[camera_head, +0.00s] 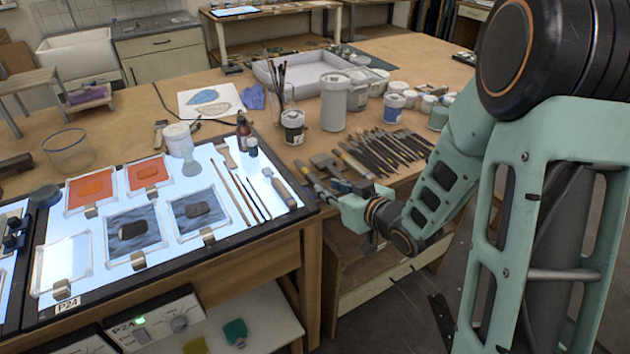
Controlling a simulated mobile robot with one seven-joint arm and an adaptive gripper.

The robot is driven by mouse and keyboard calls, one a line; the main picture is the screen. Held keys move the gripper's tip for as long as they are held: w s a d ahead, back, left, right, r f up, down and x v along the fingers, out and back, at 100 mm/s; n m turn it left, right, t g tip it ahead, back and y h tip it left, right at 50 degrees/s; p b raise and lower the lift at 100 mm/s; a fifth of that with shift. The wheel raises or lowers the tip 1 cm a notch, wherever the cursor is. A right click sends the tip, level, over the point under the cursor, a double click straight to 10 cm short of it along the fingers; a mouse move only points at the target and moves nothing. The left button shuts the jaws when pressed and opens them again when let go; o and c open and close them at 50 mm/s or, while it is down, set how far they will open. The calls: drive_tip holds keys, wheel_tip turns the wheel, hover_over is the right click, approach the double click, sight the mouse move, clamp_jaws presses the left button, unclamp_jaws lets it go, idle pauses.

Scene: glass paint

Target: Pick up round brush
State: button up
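Several thin, long-handled brushes (242,196) lie side by side on the right part of the lit light table. I cannot tell which of them is the round brush. More brushes (281,84) stand upright in a clear jar behind the light table. My gripper (318,183) is at the front edge of the wooden table, to the right of the light table and apart from the brushes on it. Its fingers point left, near the handles of several tools. The fingers are small and overlap these tools, so their opening and any contact are unclear.
The light table (170,262) holds orange and grey glass panes (133,230) in clear frames. A wide flat brush (283,189) lies at its right edge. Dark-bladed tools (385,148) lie in a row behind my gripper. Jars (334,100) and a brown bottle (243,131) stand farther back.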

sight(319, 184)
drive_tip(key=x, duration=0.5)
drive_tip(key=shift+p, duration=0.35)
clamp_jaws()
